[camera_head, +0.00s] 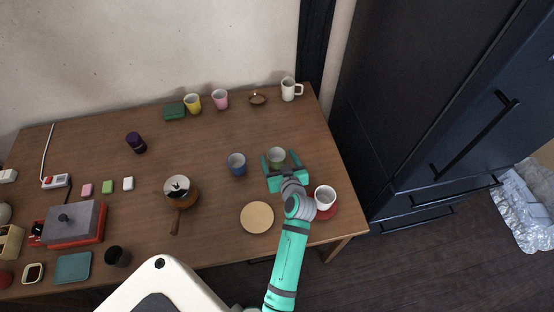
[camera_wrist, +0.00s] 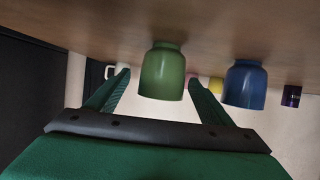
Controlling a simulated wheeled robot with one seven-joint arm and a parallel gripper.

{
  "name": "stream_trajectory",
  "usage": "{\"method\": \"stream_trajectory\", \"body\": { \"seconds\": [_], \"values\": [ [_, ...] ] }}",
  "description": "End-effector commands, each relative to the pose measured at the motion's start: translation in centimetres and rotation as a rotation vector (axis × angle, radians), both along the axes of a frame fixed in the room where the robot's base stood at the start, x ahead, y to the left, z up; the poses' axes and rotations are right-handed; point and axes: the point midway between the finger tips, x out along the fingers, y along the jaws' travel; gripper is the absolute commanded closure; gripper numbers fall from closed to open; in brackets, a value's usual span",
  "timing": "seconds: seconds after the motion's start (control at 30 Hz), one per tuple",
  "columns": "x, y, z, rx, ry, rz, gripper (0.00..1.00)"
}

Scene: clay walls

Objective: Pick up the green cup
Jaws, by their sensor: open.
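The green cup (camera_head: 277,155) stands on the wooden table (camera_head: 225,208), right of the blue cup. My gripper (camera_head: 280,160) is open, with one finger on each side of the green cup. The wrist view looks upside down, with the tabletop along its top. There the green cup (camera_wrist: 163,72) shows between the fingertips of my open gripper (camera_wrist: 158,80). Gaps show between the cup and the fingers, though I cannot tell exactly how far the fingers reach around it.
A blue cup (camera_head: 237,163) stands left of the gripper. A white cup (camera_head: 325,197) on a red saucer (camera_head: 328,212) is close to my arm. A round tan board (camera_head: 257,217) lies in front. Yellow (camera_head: 192,103) and pink (camera_head: 220,99) cups and a white mug (camera_head: 290,89) line the back.

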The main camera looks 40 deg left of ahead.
Motion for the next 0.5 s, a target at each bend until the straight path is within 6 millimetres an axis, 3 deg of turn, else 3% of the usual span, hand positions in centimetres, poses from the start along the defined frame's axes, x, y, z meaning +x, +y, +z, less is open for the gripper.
{"method": "stream_trajectory", "body": {
  "seconds": [0.3,0.5],
  "values": [
    [1.8,3.2,-1.4,0.0,0.001,0.002,0.25],
    [2.5,4.1,-1.8,0.0,0.0,0.0,0.25]
  ]
}}
